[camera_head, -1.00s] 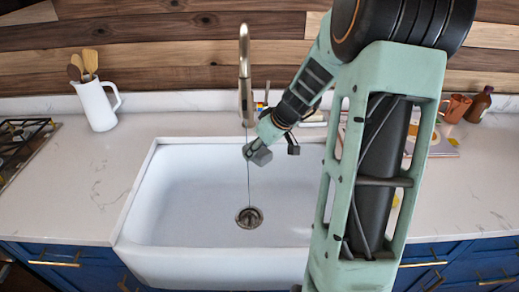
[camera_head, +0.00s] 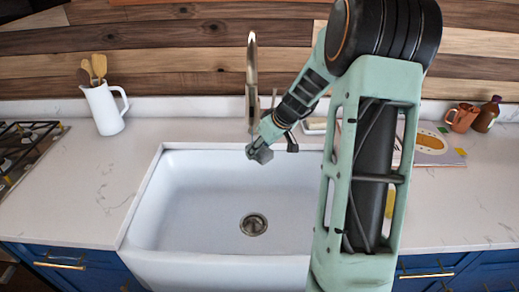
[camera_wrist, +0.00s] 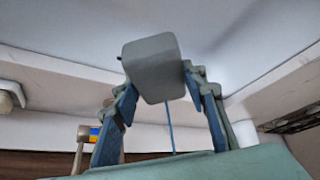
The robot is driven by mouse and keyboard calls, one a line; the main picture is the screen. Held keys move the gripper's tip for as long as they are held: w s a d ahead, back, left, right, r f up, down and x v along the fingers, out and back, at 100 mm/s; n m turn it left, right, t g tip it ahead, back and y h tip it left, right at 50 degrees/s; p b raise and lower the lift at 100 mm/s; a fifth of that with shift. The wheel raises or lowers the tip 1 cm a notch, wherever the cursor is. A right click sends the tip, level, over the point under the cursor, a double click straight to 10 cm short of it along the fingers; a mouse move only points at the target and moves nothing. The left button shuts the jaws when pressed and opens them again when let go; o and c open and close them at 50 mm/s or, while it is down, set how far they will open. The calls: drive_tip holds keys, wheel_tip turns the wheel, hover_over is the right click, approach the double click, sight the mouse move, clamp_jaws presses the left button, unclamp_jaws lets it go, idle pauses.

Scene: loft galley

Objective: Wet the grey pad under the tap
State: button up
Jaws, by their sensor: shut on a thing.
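The grey pad (camera_head: 259,153) is a small block held over the white sink (camera_head: 205,200), just below and slightly right of the tap's spout (camera_head: 252,85). My gripper (camera_head: 268,141) is shut on it. In the wrist view the pad (camera_wrist: 152,66) sits between the two fingertips of my gripper (camera_wrist: 160,78). A thin blue line, seemingly water (camera_wrist: 170,128), meets or passes behind the pad there; I cannot tell which. In the head view no stream shows below the pad now.
The drain (camera_head: 253,224) is below in the empty basin. A white jug (camera_head: 103,108) with wooden spoons and a hob (camera_head: 25,140) are at left. A book (camera_head: 432,145), an orange mug (camera_head: 462,117) and a brown bottle (camera_head: 486,114) are at right.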

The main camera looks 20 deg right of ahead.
drive_tip(key=shift+d, duration=0.1)
drive_tip(key=shift+s+d+b, duration=0.1)
drive_tip(key=shift+d+b, duration=0.4)
drive_tip(key=shift+b, duration=0.1)
drive_tip(key=shift+a, duration=0.2)
drive_tip(key=shift+a+b, duration=0.35)
drive_tip(key=shift+a, duration=0.05)
drive_tip(key=shift+s+f+b, duration=0.15)
drive_tip(key=shift+s+b, duration=0.1)
drive_tip(key=shift+b, duration=0.15)
drive_tip(key=s+a+b, duration=0.1)
drive_tip(key=s+b, duration=0.4)
drive_tip(key=s, duration=0.2)
drive_tip(key=shift+s, duration=0.15)
